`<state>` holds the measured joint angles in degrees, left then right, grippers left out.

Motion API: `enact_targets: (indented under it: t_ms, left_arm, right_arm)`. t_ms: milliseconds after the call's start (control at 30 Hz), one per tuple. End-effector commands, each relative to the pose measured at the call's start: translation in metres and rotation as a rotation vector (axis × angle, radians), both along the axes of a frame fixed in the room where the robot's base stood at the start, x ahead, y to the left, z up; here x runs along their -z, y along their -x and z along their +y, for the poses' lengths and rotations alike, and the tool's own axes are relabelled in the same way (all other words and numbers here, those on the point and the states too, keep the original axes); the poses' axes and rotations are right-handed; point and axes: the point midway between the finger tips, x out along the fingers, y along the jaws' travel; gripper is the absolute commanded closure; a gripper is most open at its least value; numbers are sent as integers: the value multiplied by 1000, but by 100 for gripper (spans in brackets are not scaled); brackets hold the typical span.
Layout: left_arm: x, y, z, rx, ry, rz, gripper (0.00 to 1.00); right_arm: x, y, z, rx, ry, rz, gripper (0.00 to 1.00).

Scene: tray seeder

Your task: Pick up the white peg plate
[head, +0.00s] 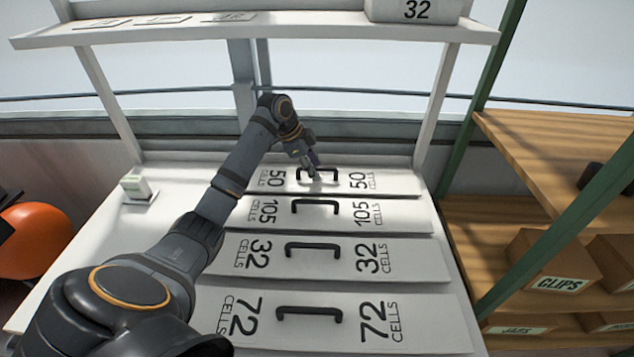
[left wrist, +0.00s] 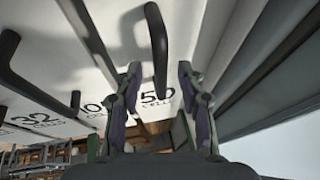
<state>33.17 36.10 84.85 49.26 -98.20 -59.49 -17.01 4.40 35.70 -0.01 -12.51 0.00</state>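Several white plates with black bar handles lie in a row on the white bench, marked 50 (head: 400,184), 105 (head: 270,212), 32 (head: 285,268) and 72 (head: 280,335) cells. Pegs are not visible on them. My left gripper (head: 312,162) is at the handle of the farthest plate, marked 50. In the left wrist view the fingers of my left gripper (left wrist: 159,76) are apart, with the black handle (left wrist: 155,45) showing between them; contact cannot be told. The plate appears to rest on the bench. My right gripper is out of view.
A white shelf (head: 300,33) spans above the bench, with a box marked 32 (head: 415,10) on it. A wooden rack with a CLIPS box (head: 553,268) stands right. An orange ball (head: 35,240) is left.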

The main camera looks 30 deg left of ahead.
Motion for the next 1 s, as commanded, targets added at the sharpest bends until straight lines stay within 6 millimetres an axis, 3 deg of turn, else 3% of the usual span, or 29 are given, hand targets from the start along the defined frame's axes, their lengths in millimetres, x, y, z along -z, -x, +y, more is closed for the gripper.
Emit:
enact_targets:
  t_ms: [100, 333, 633, 1000]
  left_arm:
    - [13, -4, -3, -1, 0, 2, 61]
    - [15, -5, -3, -1, -3, -1, 61]
    - [15, -5, -3, -1, -2, 0, 100]
    - [14, -5, -3, -1, -2, 0, 100]
  right_arm:
    - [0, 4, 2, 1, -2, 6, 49]
    - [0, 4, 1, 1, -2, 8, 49]
    - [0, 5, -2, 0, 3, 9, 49]
    - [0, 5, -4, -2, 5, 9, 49]
